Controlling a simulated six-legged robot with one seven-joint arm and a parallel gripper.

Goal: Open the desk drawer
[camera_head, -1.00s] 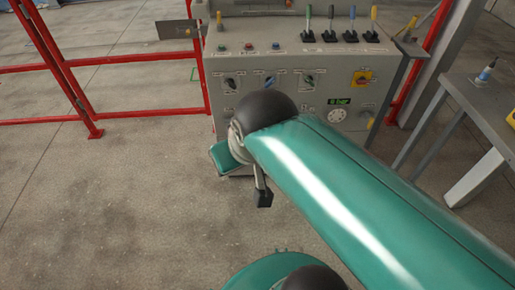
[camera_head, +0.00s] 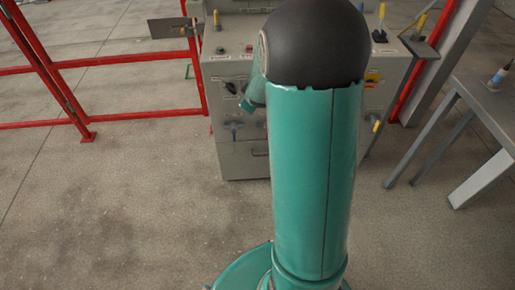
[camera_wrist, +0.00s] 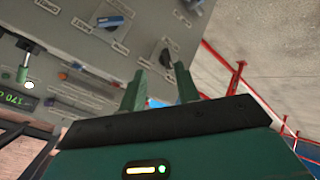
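The grey control desk (camera_head: 225,72) stands ahead in the head view, largely hidden behind my raised green arm. Low on its front is a grey drawer-like front (camera_head: 240,163) with what looks like a small handle (camera_head: 260,152); it appears shut, and its right part is hidden. My gripper is hard to make out in the head view. In the wrist view my gripper (camera_wrist: 160,70) has two green fingers standing apart with nothing held between them. The tilted panel face, with its knobs, is beyond the fingers; the drawer is not clearly seen there.
Red rails (camera_head: 150,115) run left of the desk. A grey table (camera_head: 490,95) stands at the right. A small side shelf (camera_head: 172,27) juts from the desk's left. Knobs, including a blue one (camera_wrist: 110,21), stick out of the panel. The concrete floor (camera_head: 120,200) at left is clear.

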